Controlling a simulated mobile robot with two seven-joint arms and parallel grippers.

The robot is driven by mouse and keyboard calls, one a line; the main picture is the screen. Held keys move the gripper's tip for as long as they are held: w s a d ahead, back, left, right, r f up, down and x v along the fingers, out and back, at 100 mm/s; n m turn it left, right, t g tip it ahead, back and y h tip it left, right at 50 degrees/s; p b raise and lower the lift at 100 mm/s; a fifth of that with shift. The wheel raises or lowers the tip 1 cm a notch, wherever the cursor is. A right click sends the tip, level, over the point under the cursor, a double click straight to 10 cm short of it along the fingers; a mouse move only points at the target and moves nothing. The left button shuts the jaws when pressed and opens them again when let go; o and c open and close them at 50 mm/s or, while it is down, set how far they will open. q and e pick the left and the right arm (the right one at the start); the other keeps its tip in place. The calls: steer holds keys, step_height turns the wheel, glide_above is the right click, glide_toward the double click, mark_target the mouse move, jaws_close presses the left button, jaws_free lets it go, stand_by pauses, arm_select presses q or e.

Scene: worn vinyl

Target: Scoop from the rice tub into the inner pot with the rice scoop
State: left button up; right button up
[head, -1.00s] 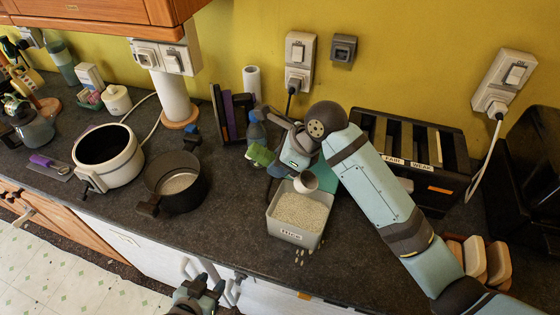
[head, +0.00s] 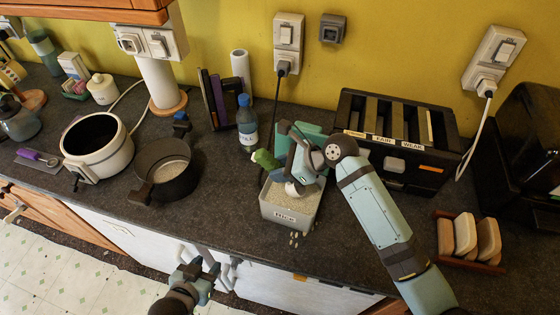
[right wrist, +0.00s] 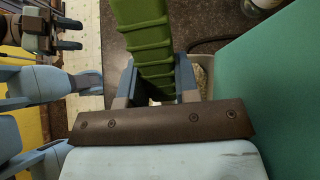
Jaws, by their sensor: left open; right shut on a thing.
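The rice tub (head: 291,217) is a grey, labelled box of white rice on the counter. The rice scoop has a green handle (head: 265,160) and a pale cup (head: 294,189), which is down in the tub at the rice; its mouth is partly hidden. My right gripper (head: 281,166) is shut on the handle, over the tub's back. The handle (right wrist: 148,45) also runs between the fingers in the right wrist view. The inner pot (head: 187,187) is dark, left of the tub, with pale grains inside. My left gripper (head: 199,268) is open and empty, in front of the counter.
A white cooker (head: 112,165) stands left of the inner pot. A blue bottle (head: 247,125) stands behind the tub. A black slotted rack (head: 400,150) is at the right. Loose grains (head: 294,236) lie before the tub. Bare counter lies between pot and tub.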

step_height(320, 180, down, 6)
steer(key=shift+f+b, duration=0.15)
steer(key=shift+b, duration=0.15)
stand_by(0.3)
steer(key=shift+f+p, duration=0.25)
steer(key=shift+p, duration=0.1)
stand_by(0.8)
